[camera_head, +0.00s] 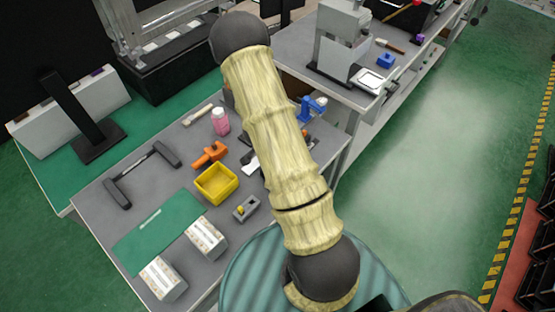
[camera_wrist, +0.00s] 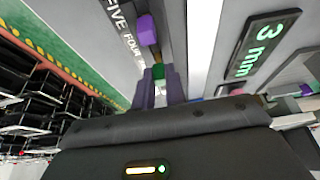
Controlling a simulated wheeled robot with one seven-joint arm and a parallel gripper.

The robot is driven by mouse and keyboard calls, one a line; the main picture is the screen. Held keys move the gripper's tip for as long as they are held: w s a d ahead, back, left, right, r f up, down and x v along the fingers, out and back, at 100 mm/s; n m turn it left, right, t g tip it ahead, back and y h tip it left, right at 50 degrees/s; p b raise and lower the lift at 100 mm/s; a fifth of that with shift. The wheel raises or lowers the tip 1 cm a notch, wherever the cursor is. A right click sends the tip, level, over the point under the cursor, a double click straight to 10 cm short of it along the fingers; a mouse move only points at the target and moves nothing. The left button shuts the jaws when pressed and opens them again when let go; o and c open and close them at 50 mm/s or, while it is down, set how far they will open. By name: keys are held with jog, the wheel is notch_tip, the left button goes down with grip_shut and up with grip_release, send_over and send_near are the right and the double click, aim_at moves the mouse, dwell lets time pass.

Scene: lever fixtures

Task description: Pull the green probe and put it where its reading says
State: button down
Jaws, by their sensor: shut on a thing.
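In the wrist view, my gripper (camera_wrist: 160,86) has its two dark fingers close together, shut on a small green piece. I take this piece to be the green probe (camera_wrist: 156,72); only its end shows and the rest is hidden. A purple block (camera_wrist: 146,30) is just beyond the fingers, beside a panel (camera_wrist: 122,22) marked with "FIVE" and "FOUR". A dark sign (camera_wrist: 262,46) reading "3 mm" is to the right. In the head view my arm hides my gripper and the probe.
In the head view, the near grey bench holds a yellow bin (camera_head: 217,184), an orange clamp (camera_head: 210,154), a pink bottle (camera_head: 220,121) and a green mat (camera_head: 158,232). A grey press (camera_head: 341,45) and a blue block (camera_head: 385,60) stand on the far bench. Green floor at right is open.

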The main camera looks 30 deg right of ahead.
jog(key=shift+r+p, duration=1.9)
jog(key=shift+r, duration=0.1)
jog(key=shift+r+p, duration=1.05)
jog(key=shift+p, duration=0.1)
jog(key=shift+f, duration=0.1)
